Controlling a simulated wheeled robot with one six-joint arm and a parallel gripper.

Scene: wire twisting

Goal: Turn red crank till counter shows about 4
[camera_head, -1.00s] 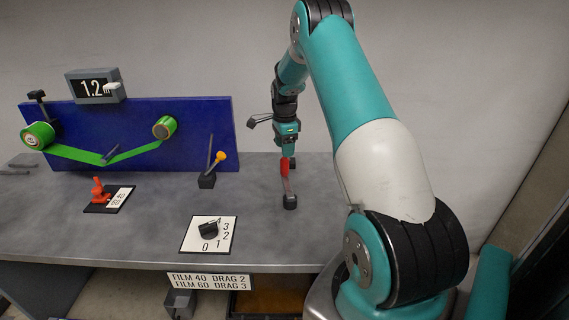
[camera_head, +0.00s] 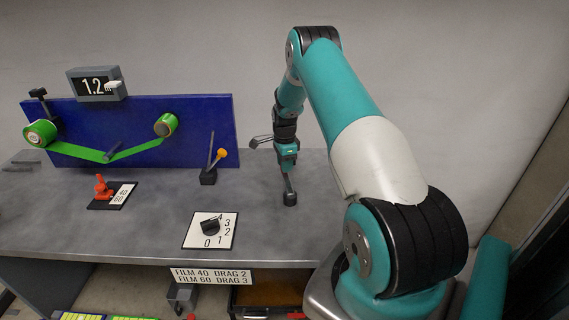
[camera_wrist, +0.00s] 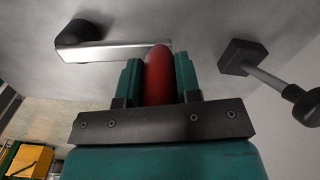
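The crank's dark hub (camera_head: 290,199) sits on the bench right of centre. Its metal arm also shows in the wrist view (camera_wrist: 110,51). The crank's red handle (camera_wrist: 160,75) stands at the arm's end, between my gripper's two teal fingers. My gripper (camera_wrist: 159,78) looks shut on this handle, with a finger close against each side. In the head view my gripper (camera_head: 286,165) is low over the crank and hides the handle. The counter (camera_head: 96,86) on top of the blue panel reads 1.2.
Green film runs between two rolls on the blue panel (camera_head: 200,118). A yellow-knobbed lever (camera_head: 221,154) stands left of the crank. A black dial (camera_head: 211,226) numbered 0 to 4 and a red selector (camera_head: 103,188) marked 40 and 60 are farther left.

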